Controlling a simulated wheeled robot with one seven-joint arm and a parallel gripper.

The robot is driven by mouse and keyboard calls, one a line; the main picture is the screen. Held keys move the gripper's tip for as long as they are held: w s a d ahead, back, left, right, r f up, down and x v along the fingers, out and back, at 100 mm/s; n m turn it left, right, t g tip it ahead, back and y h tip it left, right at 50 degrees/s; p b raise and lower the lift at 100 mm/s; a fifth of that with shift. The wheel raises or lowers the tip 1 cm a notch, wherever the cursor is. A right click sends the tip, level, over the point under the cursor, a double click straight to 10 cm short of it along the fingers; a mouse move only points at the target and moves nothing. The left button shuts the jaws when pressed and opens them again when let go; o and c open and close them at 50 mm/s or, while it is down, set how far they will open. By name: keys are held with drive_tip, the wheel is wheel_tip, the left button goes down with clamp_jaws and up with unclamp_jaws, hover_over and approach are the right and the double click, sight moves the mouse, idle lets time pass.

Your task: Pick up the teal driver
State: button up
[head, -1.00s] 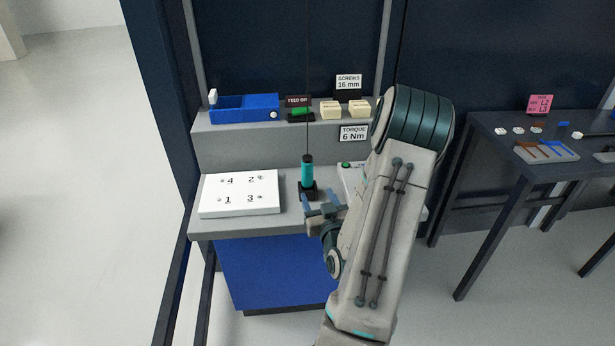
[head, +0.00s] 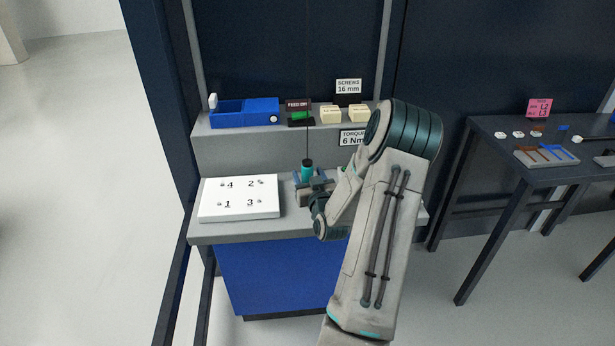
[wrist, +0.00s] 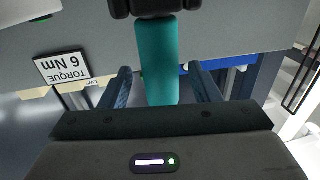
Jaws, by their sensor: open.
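The teal driver (head: 307,168) stands upright on the grey bench, hanging under a thin dark cable; its lower part is hidden behind my gripper in the head view. In the wrist view the driver's teal body (wrist: 157,62) runs between my two fingers, with a dark collar at the top of the picture. My gripper (wrist: 160,84) is open, one blue finger on each side of the driver, with a visible gap on both sides. In the head view my gripper (head: 310,184) is right at the driver.
A white plate numbered 1 to 4 (head: 240,208) lies left of the driver. Behind, a raised shelf (head: 228,141) holds a blue tray (head: 245,112), a green-lit feed box (head: 299,116) and two cream boxes (head: 345,114). A torque sign (head: 351,138) faces front. A dark table (head: 500,165) stands right.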

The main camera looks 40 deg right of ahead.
sight(312, 164)
drive_tip(key=shift+w+d, duration=0.2)
drive_tip(key=shift+w, duration=0.35)
drive_tip(key=c, duration=1.1)
drive_tip(key=shift+r, duration=0.1)
drive_tip(key=shift+r, duration=0.75)
drive_tip(key=r, duration=0.3)
drive_tip(key=shift+s+d, duration=0.25)
drive_tip(key=shift+d, duration=0.05)
drive_tip(key=s+d+r+b, duration=0.1)
drive_tip(key=s+d+r, duration=0.5)
drive_tip(key=s+d, duration=0.1)
drive_tip(key=shift+s+d+r, duration=0.2)
drive_tip(key=shift+s+d, duration=0.1)
drive_tip(key=shift+s, duration=0.15)
